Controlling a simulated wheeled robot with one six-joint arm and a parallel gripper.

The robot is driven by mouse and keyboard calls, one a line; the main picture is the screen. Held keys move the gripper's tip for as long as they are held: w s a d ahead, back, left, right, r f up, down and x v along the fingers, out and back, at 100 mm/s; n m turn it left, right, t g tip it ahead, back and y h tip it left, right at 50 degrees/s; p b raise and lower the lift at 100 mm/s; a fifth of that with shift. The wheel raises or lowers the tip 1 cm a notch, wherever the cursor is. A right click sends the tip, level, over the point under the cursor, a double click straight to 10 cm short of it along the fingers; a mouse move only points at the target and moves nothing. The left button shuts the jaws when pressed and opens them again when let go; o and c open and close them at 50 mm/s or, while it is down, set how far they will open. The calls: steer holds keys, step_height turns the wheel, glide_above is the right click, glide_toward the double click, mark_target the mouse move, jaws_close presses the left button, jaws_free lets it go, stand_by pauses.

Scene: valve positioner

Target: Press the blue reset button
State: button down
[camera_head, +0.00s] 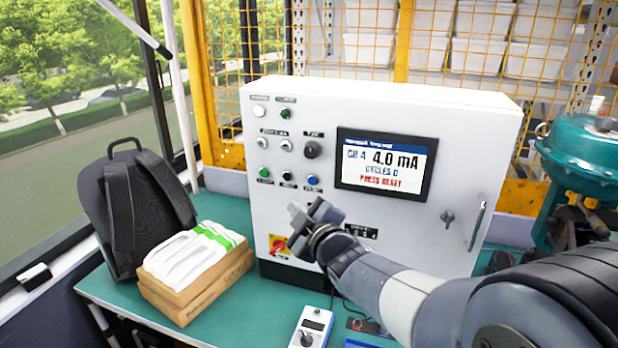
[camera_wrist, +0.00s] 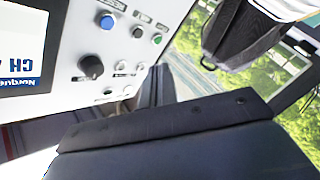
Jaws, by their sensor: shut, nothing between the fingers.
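The blue button (camera_head: 313,180) is at the right end of the lower row on the white control box's front, left of the screen. In the wrist view, where the panel appears upside down, the blue button (camera_wrist: 106,21) is near the top. A black button (camera_head: 288,176) and a green button (camera_head: 264,173) sit to its left in the head view. My gripper (camera_head: 300,215) is shut and empty, in front of the panel and below the button row in the picture. Its distance from the panel is hard to tell. The blue button is uncovered in both views.
The screen (camera_head: 384,164) reads 4.0 mA, cycles 0 and a red line that looks like "press reset". A black knob (camera_head: 312,149) sits above the blue button. A red-and-yellow switch (camera_head: 280,246) is low on the panel. A backpack (camera_head: 135,208) and boxes (camera_head: 195,287) stand left.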

mark_target(313, 180)
steer(key=shift+w+d+p, duration=0.55)
steer(key=shift+w+p, duration=0.15)
steer(key=shift+w, duration=0.65)
steer(key=shift+w+d+p, duration=0.6)
steer(key=shift+w+p, duration=0.05)
steer(key=shift+w, duration=0.7)
steer(key=shift+w+d+p, duration=0.55)
steer(key=shift+w+p, duration=0.15)
steer(key=shift+w, duration=0.65)
steer(key=shift+w, duration=0.1)
steer(key=shift+w+d, duration=0.15)
steer(key=shift+w, duration=0.15)
steer(key=shift+w+d, duration=0.15)
steer(key=shift+w, duration=0.15)
steer(key=shift+s, duration=0.1)
steer(key=shift+s+a+b, duration=0.3)
steer(key=shift+s+b, duration=0.35)
